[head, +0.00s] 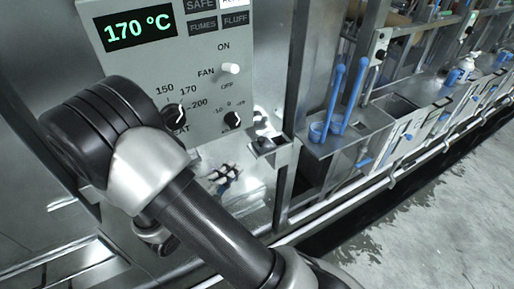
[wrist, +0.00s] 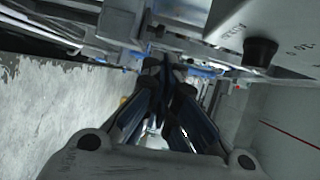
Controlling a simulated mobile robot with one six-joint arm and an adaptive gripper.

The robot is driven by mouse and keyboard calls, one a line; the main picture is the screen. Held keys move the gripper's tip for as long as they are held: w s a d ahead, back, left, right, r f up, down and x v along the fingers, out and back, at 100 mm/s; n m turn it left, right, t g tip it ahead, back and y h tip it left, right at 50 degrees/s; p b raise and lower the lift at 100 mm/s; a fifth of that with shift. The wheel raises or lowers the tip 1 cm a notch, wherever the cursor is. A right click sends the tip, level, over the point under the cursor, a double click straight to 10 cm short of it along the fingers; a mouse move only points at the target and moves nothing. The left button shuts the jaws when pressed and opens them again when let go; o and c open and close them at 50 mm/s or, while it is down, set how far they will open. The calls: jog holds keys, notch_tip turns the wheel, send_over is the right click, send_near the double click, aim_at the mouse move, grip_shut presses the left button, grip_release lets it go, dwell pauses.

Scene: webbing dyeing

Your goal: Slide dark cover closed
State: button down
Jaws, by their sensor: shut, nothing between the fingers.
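My gripper (wrist: 165,62) shows in the wrist view with its two dark fingers brought together at the tips and nothing between them. I cannot identify the dark cover for certain. A dark rectangular patch (head: 398,105) lies in the metal bench top right of the blue handles in the head view; I cannot tell whether it is a cover or an opening. No contact between my fingers and any cover shows.
A grey control panel (head: 208,62) with a 170 °C display (head: 139,29), a white switch and black knobs stands beside my arm. A black knob (wrist: 260,51) is close at upper right in the wrist view. Blue upright handles (head: 344,95) stand on the bench. The floor (head: 440,220) at right is clear.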

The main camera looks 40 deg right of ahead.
jog(key=b+x, duration=0.1)
jog(key=x, duration=1.2)
jog(key=shift+s+d+f+b, duration=0.1)
jog(key=shift+f+b, duration=0.05)
jog(key=shift+b, duration=0.25)
jog(key=shift+s+d, duration=0.1)
jog(key=shift+d, duration=0.15)
jog(key=d, duration=0.2)
jog(key=s+d+p, duration=0.1)
jog(key=d, duration=0.3)
jog(key=shift+s+d+p, duration=0.3)
jog(key=shift+p, duration=0.05)
jog(key=p+v, duration=0.2)
jog(key=v, duration=1.2)
jog(key=shift+a, duration=0.15)
jog(key=shift+w, duration=0.1)
